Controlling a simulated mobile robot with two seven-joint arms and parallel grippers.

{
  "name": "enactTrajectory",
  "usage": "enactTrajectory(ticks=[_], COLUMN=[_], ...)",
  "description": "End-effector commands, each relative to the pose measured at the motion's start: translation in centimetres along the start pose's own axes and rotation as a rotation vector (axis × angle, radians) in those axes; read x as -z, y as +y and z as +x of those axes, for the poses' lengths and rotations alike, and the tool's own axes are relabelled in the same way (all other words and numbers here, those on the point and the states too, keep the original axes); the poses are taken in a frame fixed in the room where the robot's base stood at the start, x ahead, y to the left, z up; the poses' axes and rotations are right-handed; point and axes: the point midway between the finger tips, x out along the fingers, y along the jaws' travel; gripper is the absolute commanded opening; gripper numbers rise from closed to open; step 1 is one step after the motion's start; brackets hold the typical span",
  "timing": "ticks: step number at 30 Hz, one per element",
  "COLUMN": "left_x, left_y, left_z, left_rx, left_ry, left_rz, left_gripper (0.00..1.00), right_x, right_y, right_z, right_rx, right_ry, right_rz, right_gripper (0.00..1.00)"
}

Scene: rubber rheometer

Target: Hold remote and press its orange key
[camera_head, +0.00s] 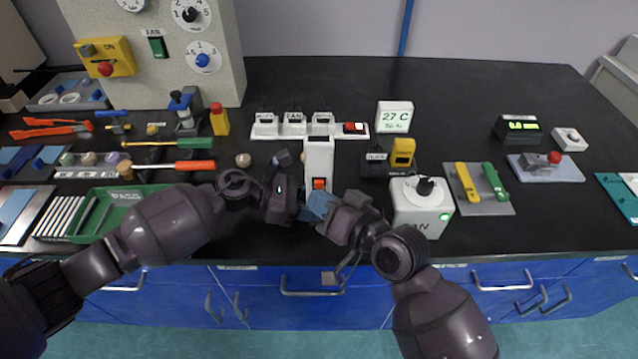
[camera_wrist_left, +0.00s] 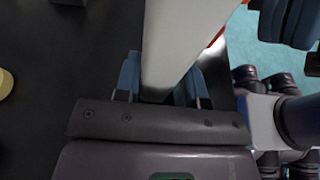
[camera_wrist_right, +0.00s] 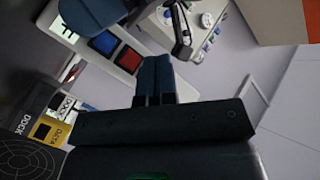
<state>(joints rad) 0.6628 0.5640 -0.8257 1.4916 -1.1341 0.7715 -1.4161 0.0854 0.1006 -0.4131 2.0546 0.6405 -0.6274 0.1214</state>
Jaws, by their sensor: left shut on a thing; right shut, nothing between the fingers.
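The white remote (camera_head: 318,155) stands upright in the head view, with its orange key (camera_head: 319,184) low on its face. My left gripper (camera_head: 300,192) is shut on the remote. In the left wrist view the pale body of the remote (camera_wrist_left: 185,40) rises between the blue fingers, and a bit of orange-red shows at its right edge. My right gripper (camera_head: 318,205) is shut and empty, with its blue fingertips just below the orange key; I cannot tell whether they touch it. In the right wrist view its blue fingers (camera_wrist_right: 155,78) are together.
Behind the remote lies a white socket strip (camera_head: 340,131) with a red switch. A green tray (camera_head: 125,193) is at the left. The bench is clear toward the back right.

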Motion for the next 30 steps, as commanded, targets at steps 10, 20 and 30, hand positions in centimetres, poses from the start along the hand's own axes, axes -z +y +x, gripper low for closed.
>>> enactTrajectory(ticks=[10, 20, 30], left_x=[0.02, 0.02, 0.02], left_y=[0.00, -0.01, -0.03], left_z=[-0.01, 0.00, 0.02], left_rx=[0.000, 0.000, 0.001], left_ry=[0.000, 0.000, 0.000], left_rz=[0.000, 0.000, 0.000], left_gripper=[0.23, 0.24, 0.24], right_x=[0.18, 0.35, 0.43], right_y=[0.17, 0.33, 0.42], right_z=[0.24, 0.45, 0.55], right_rx=[0.000, 0.000, 0.000], right_ry=[0.000, 0.000, 0.001], right_rz=[0.000, 0.000, 0.000], right_gripper=[0.00, 0.00, 0.00])
